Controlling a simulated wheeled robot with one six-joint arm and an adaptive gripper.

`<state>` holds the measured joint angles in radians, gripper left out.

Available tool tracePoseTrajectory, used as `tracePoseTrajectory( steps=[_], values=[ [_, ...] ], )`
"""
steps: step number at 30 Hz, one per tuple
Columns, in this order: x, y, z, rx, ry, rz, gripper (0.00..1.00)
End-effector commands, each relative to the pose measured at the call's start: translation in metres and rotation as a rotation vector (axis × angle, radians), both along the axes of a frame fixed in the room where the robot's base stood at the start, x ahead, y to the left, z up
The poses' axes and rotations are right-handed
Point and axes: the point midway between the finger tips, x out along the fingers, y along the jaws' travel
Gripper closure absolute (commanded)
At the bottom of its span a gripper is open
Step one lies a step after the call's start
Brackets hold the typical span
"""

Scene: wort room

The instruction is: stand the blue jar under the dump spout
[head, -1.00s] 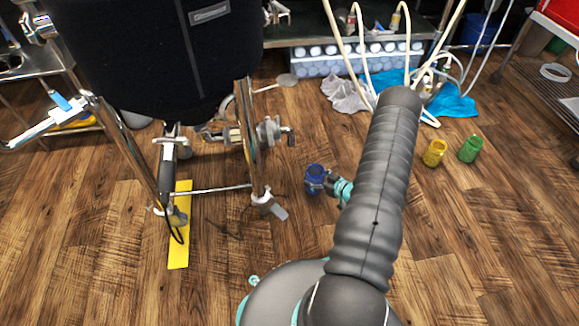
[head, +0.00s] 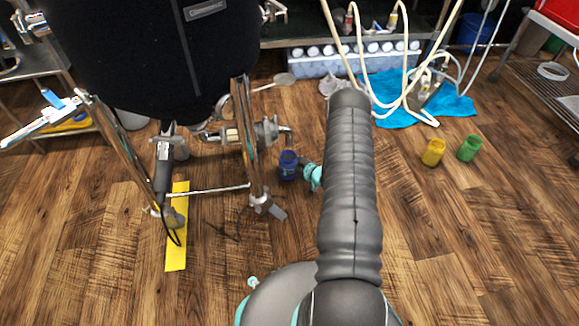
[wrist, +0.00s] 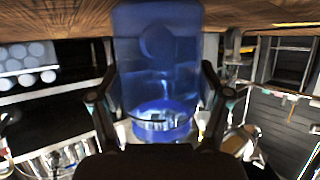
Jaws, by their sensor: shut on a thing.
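The blue jar (head: 288,166) is held upright by my gripper (head: 303,171), just right of the kettle's leg. In the wrist view the jar (wrist: 158,65) fills the space between the two fingers of my gripper (wrist: 160,105), which press its sides. The wrist picture is upside down, with the floor at the top. The dump spout (head: 284,132) is the metal valve outlet low on the black-wrapped kettle (head: 150,60). In the head view the jar shows just below the spout's end. I cannot tell whether the jar is exactly under it or touches the floor.
A yellow jar (head: 433,152) and a green jar (head: 469,148) stand on open floor to the right. The kettle's metal leg (head: 252,150) is close left of the jar. A blue cloth (head: 400,112) and hoses (head: 408,70) lie behind. A yellow strip (head: 178,235) lies front left.

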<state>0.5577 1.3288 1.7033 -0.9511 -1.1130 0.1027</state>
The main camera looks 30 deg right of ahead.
Motion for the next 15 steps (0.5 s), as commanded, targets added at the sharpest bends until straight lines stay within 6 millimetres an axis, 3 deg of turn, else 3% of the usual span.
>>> tracePoseTrajectory(
  steps=[2,13,14,15],
  values=[
    [0.0003,-0.0004,-0.0080,-0.001,-0.001,0.000,0.67],
    [0.0001,-0.0004,-0.0119,-0.001,-0.002,-0.001,0.67],
    [-0.0001,-0.0004,-0.0120,-0.001,-0.001,-0.001,0.21],
    [0.0000,-0.0004,-0.0111,-0.001,-0.001,-0.001,0.11]
  ],
)
